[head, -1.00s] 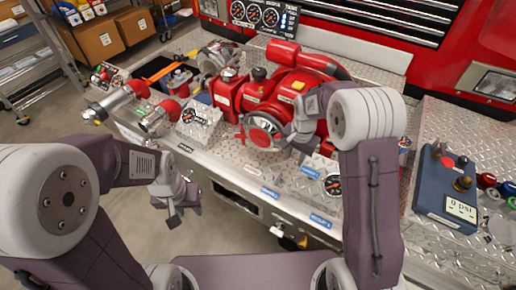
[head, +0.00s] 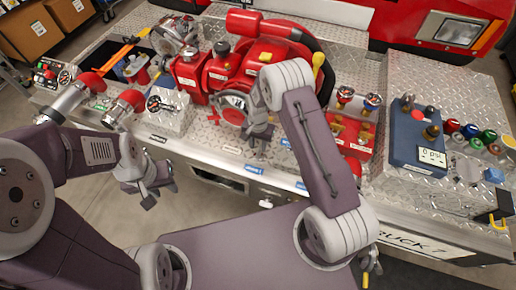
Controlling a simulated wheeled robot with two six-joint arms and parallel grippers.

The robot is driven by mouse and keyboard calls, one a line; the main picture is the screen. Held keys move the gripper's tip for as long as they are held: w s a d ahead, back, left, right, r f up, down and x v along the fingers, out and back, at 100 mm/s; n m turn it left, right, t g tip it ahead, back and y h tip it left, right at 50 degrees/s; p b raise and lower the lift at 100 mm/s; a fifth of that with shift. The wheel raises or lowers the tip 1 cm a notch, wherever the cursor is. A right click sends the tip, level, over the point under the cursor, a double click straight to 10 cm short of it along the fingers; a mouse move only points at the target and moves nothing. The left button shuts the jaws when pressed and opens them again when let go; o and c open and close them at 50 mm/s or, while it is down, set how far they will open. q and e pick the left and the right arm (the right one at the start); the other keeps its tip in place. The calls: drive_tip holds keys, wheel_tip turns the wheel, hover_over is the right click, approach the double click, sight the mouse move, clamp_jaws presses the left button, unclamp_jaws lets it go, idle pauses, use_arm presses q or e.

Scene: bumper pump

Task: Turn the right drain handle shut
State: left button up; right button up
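A small yellow valve handle (head: 366,279) hangs low under the bumper's front edge at the bottom right of the head view. It is partly hidden by my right arm, and I cannot tell its turn position. A pale fitting (head: 266,203) shows under the front edge further left. My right gripper (head: 260,141) is over the bumper, in front of the red pump and far from the yellow handle. My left gripper (head: 147,193) hangs in front of the bumper at the left, apart from both fittings. The finger gaps are too small to judge.
The red pump (head: 222,70) stands on the bumper's diamond plate (head: 466,84). Silver hose fittings (head: 125,107) project at the left. The floor in front is open.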

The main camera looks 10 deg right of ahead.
sight(259, 151)
drive_tip(key=shift+s+d+f, duration=0.1)
drive_tip(key=shift+s+f, duration=0.05)
drive_tip(key=shift+f, duration=0.5)
drive_tip(key=shift+s+d+f, duration=0.1)
drive_tip(key=shift+f, duration=0.8)
drive_tip(key=shift+w+a+f, duration=0.15)
drive_tip(key=shift+w, duration=0.05)
drive_tip(key=shift+s, duration=0.1)
clamp_jaws()
